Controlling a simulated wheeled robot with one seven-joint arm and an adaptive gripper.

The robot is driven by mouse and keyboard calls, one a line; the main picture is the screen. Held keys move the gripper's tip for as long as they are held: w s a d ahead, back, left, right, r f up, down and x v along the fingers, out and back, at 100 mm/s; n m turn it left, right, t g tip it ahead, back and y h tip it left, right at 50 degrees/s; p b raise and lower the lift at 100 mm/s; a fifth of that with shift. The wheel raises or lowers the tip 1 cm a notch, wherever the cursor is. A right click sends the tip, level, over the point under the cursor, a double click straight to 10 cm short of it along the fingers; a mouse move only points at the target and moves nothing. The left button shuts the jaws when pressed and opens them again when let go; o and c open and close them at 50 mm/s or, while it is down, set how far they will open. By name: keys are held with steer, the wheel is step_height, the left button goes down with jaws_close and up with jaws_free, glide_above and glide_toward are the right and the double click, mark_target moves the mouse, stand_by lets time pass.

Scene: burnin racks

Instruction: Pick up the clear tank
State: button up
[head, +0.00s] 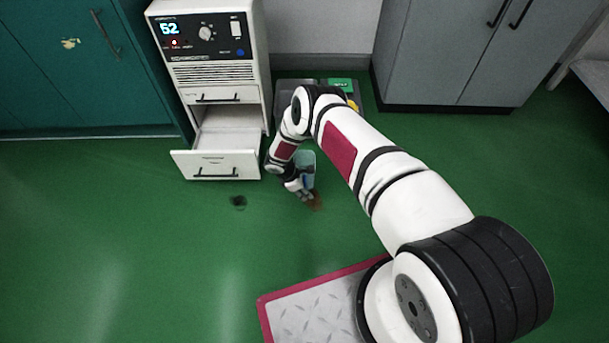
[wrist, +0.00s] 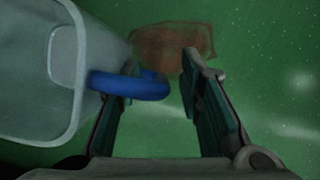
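The clear tank (wrist: 60,70) fills the left of the wrist view, a see-through box with a pale rim. A blue handle (wrist: 140,87) sticks out from its side. My gripper (wrist: 158,68) is open, with the end of the blue handle in the gap between its fingers. The handle crosses in front of the left finger and hides part of it; the right finger stands apart from it. In the head view the tank (head: 307,158) is on the far side of my gripper (head: 304,194), partly hidden by my arm, low near the floor.
A white cabinet (head: 205,72) with a display reading 52 and an open lower drawer (head: 216,166) stands left of my arm. A grey bin (head: 290,88) is behind the arm. A brown patch (wrist: 172,45) and a dark spot (head: 238,202) mark the green floor, otherwise clear at left.

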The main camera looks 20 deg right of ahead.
jaws_close()
steer(key=shift+r, duration=0.2)
